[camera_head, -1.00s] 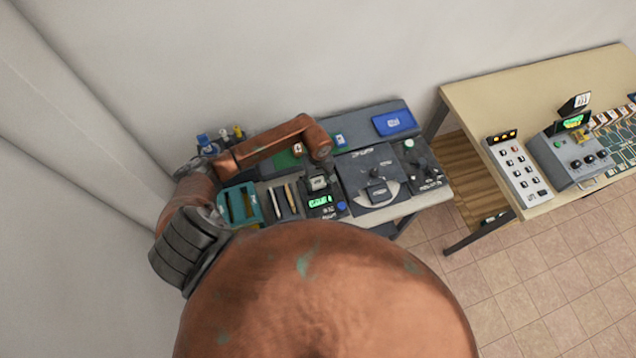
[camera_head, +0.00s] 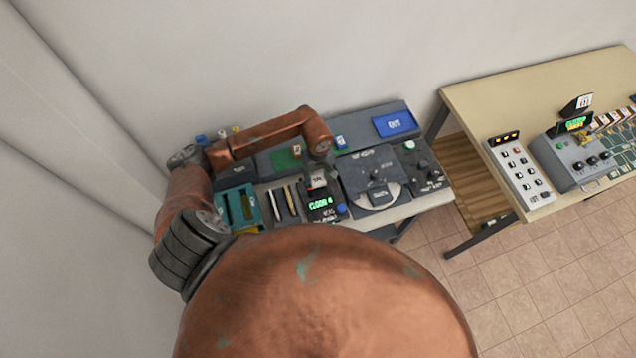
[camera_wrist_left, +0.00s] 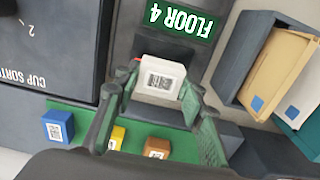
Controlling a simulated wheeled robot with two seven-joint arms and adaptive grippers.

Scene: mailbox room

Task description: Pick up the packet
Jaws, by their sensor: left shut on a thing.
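The packet (camera_wrist_left: 162,80) is a small white block with a black square code on its top face. In the left wrist view it sits between the two green fingers of my left gripper (camera_wrist_left: 160,100), which is shut on it. In the head view the packet (camera_head: 317,180) shows small, just below the end of my left arm, over the dark device with the green "FLOOR 4" display (camera_head: 320,203). I cannot tell whether the packet touches the device. My right gripper is not in view.
Blue (camera_wrist_left: 58,128), yellow and brown blocks stand on a green strip near the gripper. A teal holder (camera_head: 238,207) stands left of the device, a dark round-plate panel (camera_head: 354,168) right. A blue tray (camera_head: 395,123) lies behind. A wooden table (camera_head: 540,95) stands right.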

